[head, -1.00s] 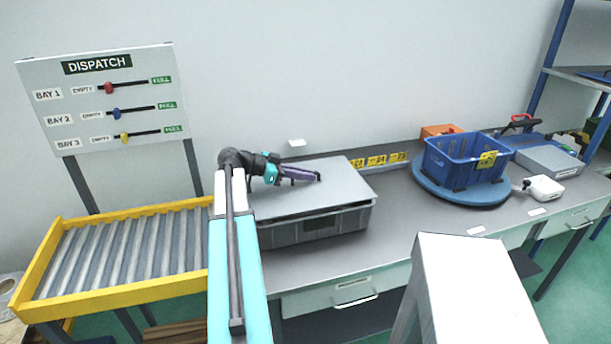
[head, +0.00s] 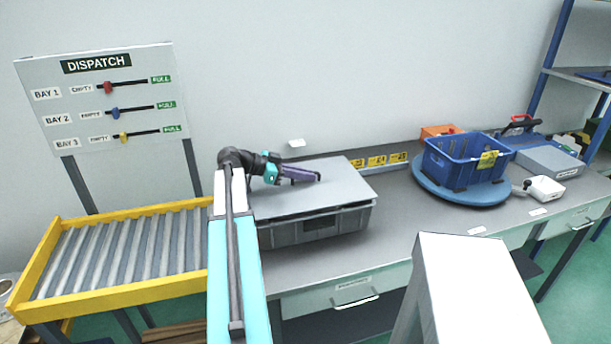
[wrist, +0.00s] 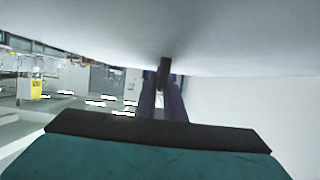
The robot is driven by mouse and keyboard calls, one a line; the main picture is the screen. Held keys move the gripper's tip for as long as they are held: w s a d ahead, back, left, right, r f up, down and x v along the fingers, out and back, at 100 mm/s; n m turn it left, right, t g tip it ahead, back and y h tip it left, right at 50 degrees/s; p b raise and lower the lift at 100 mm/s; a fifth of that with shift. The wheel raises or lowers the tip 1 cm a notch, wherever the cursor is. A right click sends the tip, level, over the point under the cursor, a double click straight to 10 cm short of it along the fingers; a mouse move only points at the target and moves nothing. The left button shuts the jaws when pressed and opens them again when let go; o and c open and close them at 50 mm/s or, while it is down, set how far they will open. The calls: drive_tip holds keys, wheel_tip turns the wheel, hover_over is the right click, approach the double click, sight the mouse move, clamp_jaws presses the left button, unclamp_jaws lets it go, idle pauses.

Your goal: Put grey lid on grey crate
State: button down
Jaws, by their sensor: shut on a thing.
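The grey lid (head: 305,196) lies flat over the top of the grey crate (head: 345,222) on the bench in the head view. A thin gap or dark line shows between lid and crate along the front, so I cannot tell if it is fully seated. My gripper (head: 317,176) is over the lid, shut on a part of the lid that its fingers hide. In the wrist view the lid's pale surface (wrist: 80,35) fills the top, with the fingers (wrist: 163,90) together at a dark piece on it. The crate does not show clearly there.
A blue crate (head: 445,165) stands on a blue round turntable (head: 500,194) to the right. A roller conveyor with yellow rails (head: 110,290) is at the left. A grey box (head: 550,162) and a white device (head: 545,188) are further right. Bench between is clear.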

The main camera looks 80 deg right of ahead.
drive_tip(key=shift+f+b, duration=1)
idle(0.3)
drive_tip(key=c, duration=1.8)
unclamp_jaws()
drive_tip(key=shift+o, duration=0.2)
drive_tip(key=shift+w, duration=0.1)
wheel_tip(320, 180, up, 5)
drive_tip(key=b, duration=0.3)
hover_over(267, 189)
drive_tip(key=shift+w+r, duration=0.1)
